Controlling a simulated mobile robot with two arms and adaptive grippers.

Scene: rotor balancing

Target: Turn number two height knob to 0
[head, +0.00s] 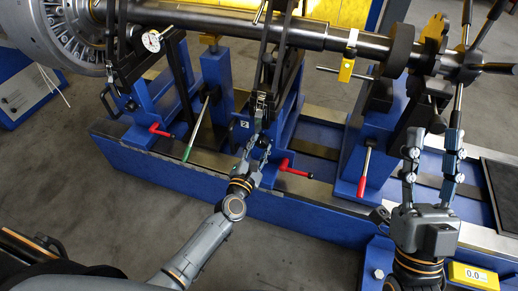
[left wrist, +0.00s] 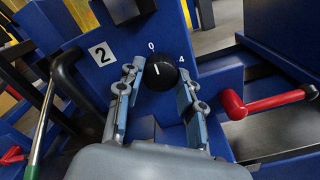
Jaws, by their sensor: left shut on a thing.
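The number two height knob (left wrist: 160,73) is a round black knob with a white pointer mark. It sits on a blue panel with a "2" label (left wrist: 102,54) at its left, a "0" above it and a "4" to its right. The white mark points up, slightly left, toward the 0. My left gripper (left wrist: 158,88) has its fingers on both sides of the knob, shut on it; in the head view the left gripper (head: 258,143) reaches the blue stand and hides the knob. My right gripper (head: 434,150) is open and empty at the right, fingers pointing up.
A red-handled lever (left wrist: 268,102) is right of the knob, and a green-handled lever (left wrist: 38,135) is to the left. The long steel rotor shaft (head: 250,27) crosses above the blue stands. A yellow display reading 0.0 (head: 473,275) is at the lower right. Grey floor is free in front.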

